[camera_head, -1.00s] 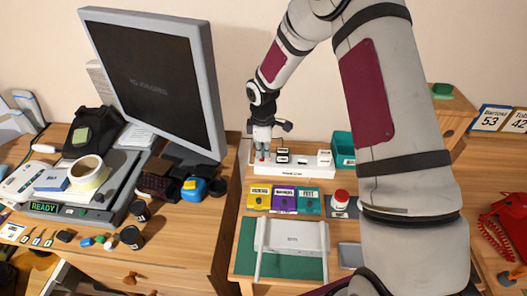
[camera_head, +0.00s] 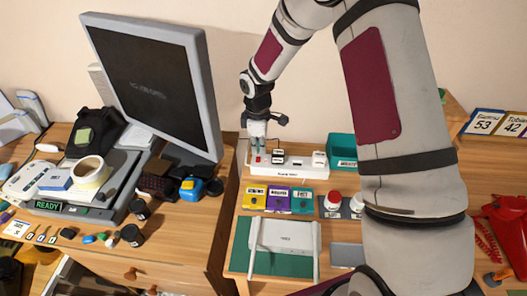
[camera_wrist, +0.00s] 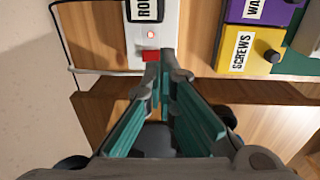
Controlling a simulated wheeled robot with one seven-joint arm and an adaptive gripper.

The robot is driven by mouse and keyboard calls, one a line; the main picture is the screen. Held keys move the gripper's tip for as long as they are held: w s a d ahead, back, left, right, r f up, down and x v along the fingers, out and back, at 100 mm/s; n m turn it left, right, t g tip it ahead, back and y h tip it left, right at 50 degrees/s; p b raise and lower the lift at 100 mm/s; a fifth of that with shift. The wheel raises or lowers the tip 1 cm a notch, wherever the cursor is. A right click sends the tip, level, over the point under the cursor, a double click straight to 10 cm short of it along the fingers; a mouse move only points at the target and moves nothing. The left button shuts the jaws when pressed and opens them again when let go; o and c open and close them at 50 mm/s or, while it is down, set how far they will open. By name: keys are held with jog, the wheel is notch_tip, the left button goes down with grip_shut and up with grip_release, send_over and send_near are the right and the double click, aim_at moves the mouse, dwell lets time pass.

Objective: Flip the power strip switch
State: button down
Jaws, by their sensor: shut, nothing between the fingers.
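The white power strip (camera_head: 290,171) lies at the back of the middle desk, with dark plugs on it. Its red switch (camera_wrist: 151,56) is at the strip's near end in the wrist view, with a small reddish light (camera_wrist: 151,34) beside it. My gripper (camera_wrist: 164,62) is shut and empty, its fingertips right beside the red switch. I cannot tell whether they touch it. In the head view my gripper (camera_head: 258,151) points down over the strip's left end. A plug with a label (camera_wrist: 149,10) sits further along the strip.
Yellow (camera_head: 255,199), purple (camera_head: 279,200) and teal (camera_head: 302,201) boxes stand in front of the strip. A teal bin (camera_head: 341,148) is to its right. A white device (camera_head: 287,237) sits on a green mat. A monitor (camera_head: 150,85) stands left, and the wall is close behind.

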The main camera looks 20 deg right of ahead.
aim_at(258, 157)
notch_tip(258, 157, up, 9)
jog(key=shift+s+a, duration=0.15)
jog(key=shift+s, duration=0.15)
jog(key=shift+r+b, duration=0.1)
jog(key=shift+b, duration=0.3)
jog(key=b, duration=0.3)
jog(key=shift+w+a+t, duration=0.2)
jog(key=shift+w+t, duration=0.1)
jog(key=shift+w, duration=0.1)
jog(key=shift+r, duration=0.25)
jog(key=f, duration=0.4)
jog(key=w+f, duration=0.1)
jog(key=f, duration=0.4)
jog(key=f+b, duration=0.1)
jog(key=f, duration=0.4)
jog(key=shift+w+d, duration=0.3)
jog(key=shift+d, duration=0.1)
